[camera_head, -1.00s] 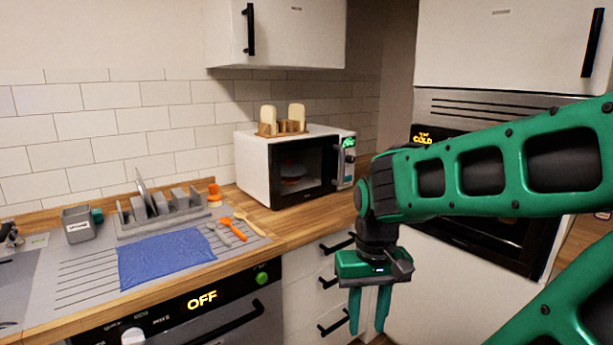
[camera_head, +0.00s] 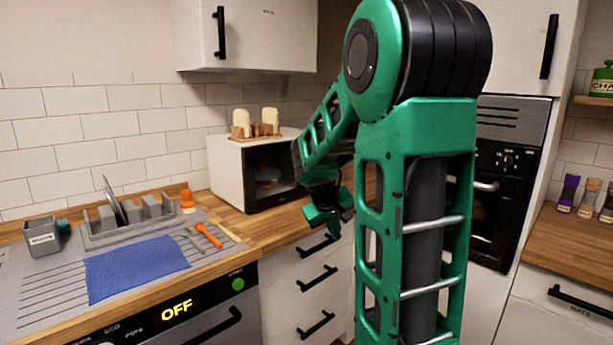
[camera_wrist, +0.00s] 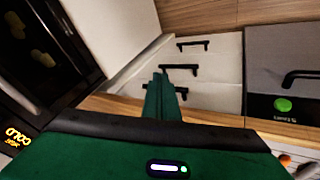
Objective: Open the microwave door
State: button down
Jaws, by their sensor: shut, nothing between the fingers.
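The microwave (camera_head: 227,172) is white with a dark glass front and stands on the wooden counter against the tiled wall. Its door (camera_head: 262,188) looks closed. My arm covers the right part of its front, so the handle and control panel are hidden in the head view. My gripper (camera_head: 346,230) is just right of the microwave, at about counter height, not visibly touching it. In the wrist view my gripper (camera_wrist: 162,76) has its fingers together with nothing between them.
A toast rack (camera_head: 257,130) sits on the microwave. The dish rack (camera_head: 130,222), blue cloth (camera_head: 137,267) and orange utensil (camera_head: 207,235) lie left on the counter. Drawers (camera_head: 310,290) are below the gripper. The built-in oven (camera_head: 510,190) is to the right, behind my arm.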

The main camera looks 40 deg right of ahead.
jog(key=w+d+r+n+t+h, duration=0.2)
jog(key=w+d+n+h, duration=0.25)
jog(key=w+d, duration=0.9)
jog(key=w+d+r+n+t+h, duration=0.1)
jog(key=w+r+n+t+h, duration=0.15)
jog(key=w, duration=0.55)
jog(key=w+r+n+t+h, duration=0.1)
jog(key=w+n+t+h, duration=0.15)
jog(key=w, duration=0.65)
jog(key=x, duration=0.9)
jog(key=shift+d+f+n, duration=0.25)
jog(key=shift+d+n, duration=0.2)
jog(key=shift+d, duration=0.05)
jog(key=shift+s, duration=0.1)
